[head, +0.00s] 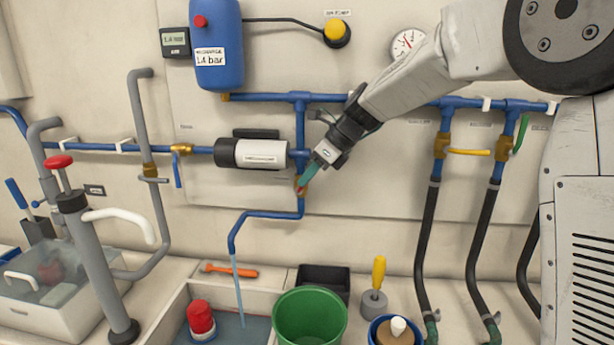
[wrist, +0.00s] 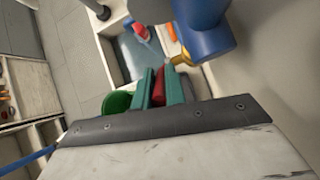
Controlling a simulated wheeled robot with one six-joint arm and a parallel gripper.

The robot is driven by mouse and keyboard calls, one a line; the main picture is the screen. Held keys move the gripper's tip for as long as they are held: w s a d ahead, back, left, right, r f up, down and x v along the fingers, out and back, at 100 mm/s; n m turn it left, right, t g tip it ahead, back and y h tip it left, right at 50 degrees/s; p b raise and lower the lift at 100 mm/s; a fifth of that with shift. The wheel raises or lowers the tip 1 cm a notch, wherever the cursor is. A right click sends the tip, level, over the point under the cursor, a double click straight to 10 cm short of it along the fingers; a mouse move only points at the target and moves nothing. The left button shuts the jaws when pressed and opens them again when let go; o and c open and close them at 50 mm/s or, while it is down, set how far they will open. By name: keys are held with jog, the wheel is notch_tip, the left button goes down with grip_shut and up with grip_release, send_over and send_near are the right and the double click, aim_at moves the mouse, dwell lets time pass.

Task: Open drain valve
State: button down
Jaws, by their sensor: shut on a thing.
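The drain valve (head: 299,187) is a small brass body on the vertical blue pipe below the pump line; its brass also shows in the wrist view (wrist: 184,56). My gripper (head: 309,174) reaches it from the upper right. In the wrist view, the teal fingers are shut on a red handle (wrist: 160,84), one finger on each side. The fingers hide most of the handle in the head view, so its exact angle is unclear. Below the valve, a blue drain pipe (head: 262,214) bends left and down. A pale blue stream (head: 237,285) runs from its end into the basin (head: 255,328).
A green bucket (head: 310,318), black box (head: 324,280) and yellow-handled tool (head: 378,277) stand below my arm. A black and white pump (head: 256,153) sits left of the valve. Yellow (head: 470,152) and green (head: 520,134) valve levers are at right. A blue tank (head: 217,45) hangs above.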

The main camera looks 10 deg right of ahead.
jog(key=c, duration=1.4)
grip_release()
jog(key=shift+c, duration=0.2)
jog(key=shift+d+r, duration=0.15)
jog(key=shift+r, duration=0.05)
jog(key=s+d, duration=0.4)
jog(key=d, duration=0.7)
jog(key=shift+d+r, duration=0.3)
jog(key=shift+d, duration=0.1)
